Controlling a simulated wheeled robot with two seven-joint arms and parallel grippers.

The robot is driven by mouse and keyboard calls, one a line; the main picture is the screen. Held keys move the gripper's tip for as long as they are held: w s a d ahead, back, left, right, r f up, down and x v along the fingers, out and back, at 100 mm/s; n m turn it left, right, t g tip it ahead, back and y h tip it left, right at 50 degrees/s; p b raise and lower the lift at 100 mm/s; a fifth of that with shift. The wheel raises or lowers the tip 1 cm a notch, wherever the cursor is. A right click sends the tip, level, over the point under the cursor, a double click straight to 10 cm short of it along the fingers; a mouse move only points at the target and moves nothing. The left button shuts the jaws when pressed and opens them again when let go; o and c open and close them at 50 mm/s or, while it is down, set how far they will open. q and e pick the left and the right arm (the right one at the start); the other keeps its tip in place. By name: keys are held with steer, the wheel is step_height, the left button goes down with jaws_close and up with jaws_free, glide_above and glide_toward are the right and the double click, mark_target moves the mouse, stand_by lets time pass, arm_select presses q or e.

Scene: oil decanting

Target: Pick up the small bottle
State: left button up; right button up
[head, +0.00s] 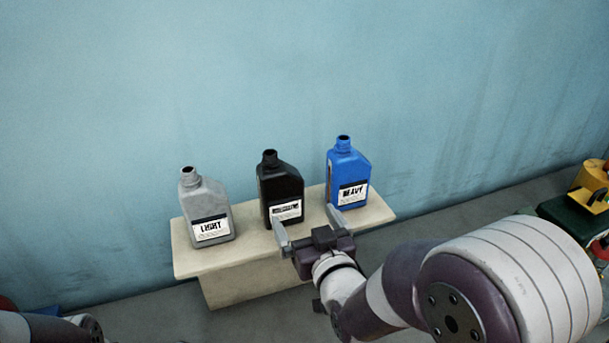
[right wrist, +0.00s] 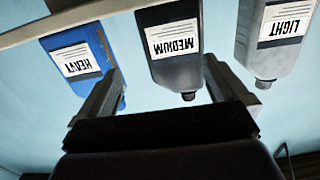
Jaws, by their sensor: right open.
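Three similar oil bottles stand upright in a row on a pale bench: a grey LIGHT bottle (head: 207,195) at left, a black MEDIUM bottle (head: 279,187) in the middle, and a blue HEAVY bottle (head: 345,168) at right. None is clearly the small one. My right gripper (head: 307,226) is open and empty, just in front of the bench, between the black and blue bottles. In the right wrist view the picture is upside down; the black bottle (right wrist: 176,70) shows between the open fingers, the blue bottle (right wrist: 97,37) behind one finger, and the grey bottle (right wrist: 272,58) outside the other.
The pale bench (head: 240,262) stands close to a blue wall (head: 300,70). Its front edge is just below my right gripper. Yellow and dark green equipment (head: 590,190) lies at the far right. Part of my left arm shows at the bottom left.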

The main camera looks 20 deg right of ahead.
mark_target(289, 195)
steer(key=shift+t, duration=0.4)
steer(key=a+r, duration=0.1)
steer(key=w+a+r, duration=0.1)
steer(key=a, duration=0.1)
steer(key=shift+w+r, duration=0.15)
steer(key=shift+r, duration=0.1)
steer(key=w, duration=0.2)
steer(key=w+d+p, duration=0.1)
steer(key=w+p, duration=0.1)
steer(key=w, duration=0.1)
steer(key=shift+w+d+f, duration=0.3)
steer(key=shift+f, duration=0.1)
steer(key=w, duration=0.1)
steer(key=w+a+p, duration=0.1)
steer(key=w+r+p, duration=0.1)
steer(key=shift+a, duration=0.15)
steer(key=shift+w+f, duration=0.2)
steer(key=shift+w, duration=0.05)
steer(key=shift+w+d+f, duration=0.15)
steer(key=shift+w+d, duration=0.05)
steer(key=c, duration=1)
arm_select(q)
steer(key=r, duration=0.1)
steer(key=s+a+r, duration=0.1)
steer(key=r, duration=0.1)
steer(key=s+r, duration=0.1)
steer(key=shift+a+r, duration=0.15)
steer(key=shift+a, duration=0.1)
arm_select(e)
steer(key=shift+a, duration=0.1)
